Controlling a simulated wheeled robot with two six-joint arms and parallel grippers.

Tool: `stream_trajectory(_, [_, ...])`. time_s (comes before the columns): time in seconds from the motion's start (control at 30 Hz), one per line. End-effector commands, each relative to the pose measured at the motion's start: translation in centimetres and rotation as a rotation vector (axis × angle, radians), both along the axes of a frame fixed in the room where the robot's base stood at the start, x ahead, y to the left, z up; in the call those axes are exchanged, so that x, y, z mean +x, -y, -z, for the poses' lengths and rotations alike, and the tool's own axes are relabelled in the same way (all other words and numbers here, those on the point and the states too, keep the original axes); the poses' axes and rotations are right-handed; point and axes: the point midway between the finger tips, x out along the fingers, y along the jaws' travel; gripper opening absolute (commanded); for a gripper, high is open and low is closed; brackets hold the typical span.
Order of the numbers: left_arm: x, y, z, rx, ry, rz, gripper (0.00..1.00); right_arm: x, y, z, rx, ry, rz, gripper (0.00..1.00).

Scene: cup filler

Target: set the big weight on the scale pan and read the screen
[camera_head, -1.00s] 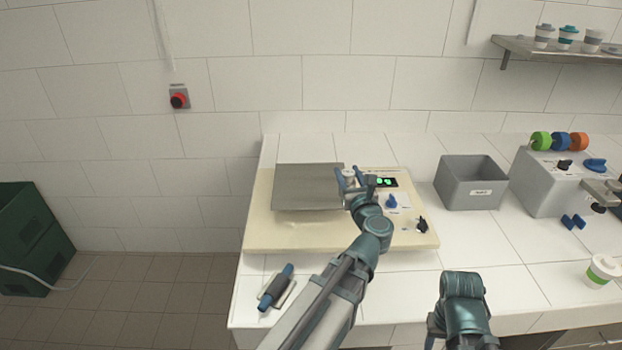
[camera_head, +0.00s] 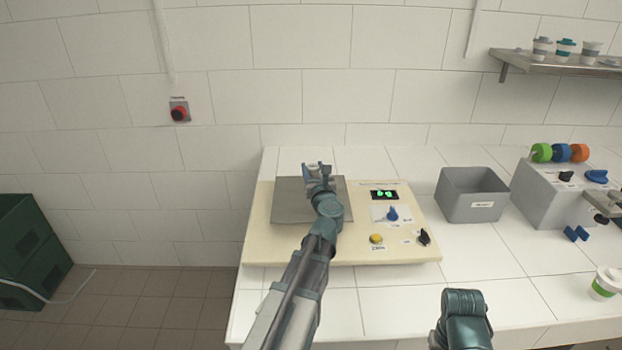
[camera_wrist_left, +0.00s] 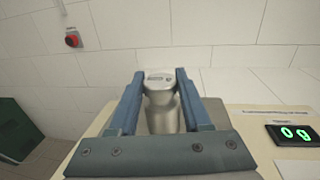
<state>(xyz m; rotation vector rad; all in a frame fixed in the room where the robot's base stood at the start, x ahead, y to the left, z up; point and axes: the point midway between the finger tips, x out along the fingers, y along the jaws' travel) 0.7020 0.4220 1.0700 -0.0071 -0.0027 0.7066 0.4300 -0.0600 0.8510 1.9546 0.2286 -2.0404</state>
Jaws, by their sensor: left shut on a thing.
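The big weight (camera_wrist_left: 163,108) is a silver metal cylinder with a narrower neck and a flat marked top. It stands upright between the blue fingers of my left gripper (camera_wrist_left: 158,100), which is shut on it. In the head view my left gripper (camera_head: 319,172) is over the grey square scale pan (camera_head: 290,207), toward its back right part. I cannot tell whether the weight touches the pan. The screen (camera_head: 384,194) right of the pan is lit green; in the left wrist view the screen (camera_wrist_left: 294,134) reads 0 g.
The cream scale panel carries a blue knob (camera_head: 392,214), a yellow button (camera_head: 376,239) and a black knob (camera_head: 424,237). A grey bin (camera_head: 474,210) and a grey machine (camera_head: 540,190) stand to the right. A cup (camera_head: 604,284) is at the right edge.

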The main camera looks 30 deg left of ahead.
Motion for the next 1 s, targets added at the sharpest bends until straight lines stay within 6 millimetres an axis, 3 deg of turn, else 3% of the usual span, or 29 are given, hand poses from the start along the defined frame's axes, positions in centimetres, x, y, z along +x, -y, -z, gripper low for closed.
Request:
stream_trajectory(0.1, [0.5, -1.2, 0.5, 0.001, -0.001, -0.001, 0.00, 0.0, 0.0, 0.5, 0.000, 0.000, 0.000, 0.50])
stream_trajectory(0.33, [0.3, -0.9, 3.6, 0.001, 0.000, 0.000, 0.00, 0.0, 0.0, 3.6, 0.000, 0.000, 0.000, 0.50])
stream_trajectory(0.8, [0.3, -0.9, 4.0, 0.001, 0.000, 0.000, 0.00, 0.0, 0.0, 4.0, 0.000, 0.000, 0.000, 0.50])
stream_trajectory(0.83, [0.3, -0.9, 3.9, 0.000, 0.000, 0.000, 0.52, 0.0, 0.0, 3.9, 0.000, 0.000, 0.000, 0.50])
stream_trajectory(1.0, [0.3, -0.9, 3.9, 0.000, 0.000, 0.000, 0.78, 0.0, 0.0, 3.9, 0.000, 0.000, 0.000, 0.50])
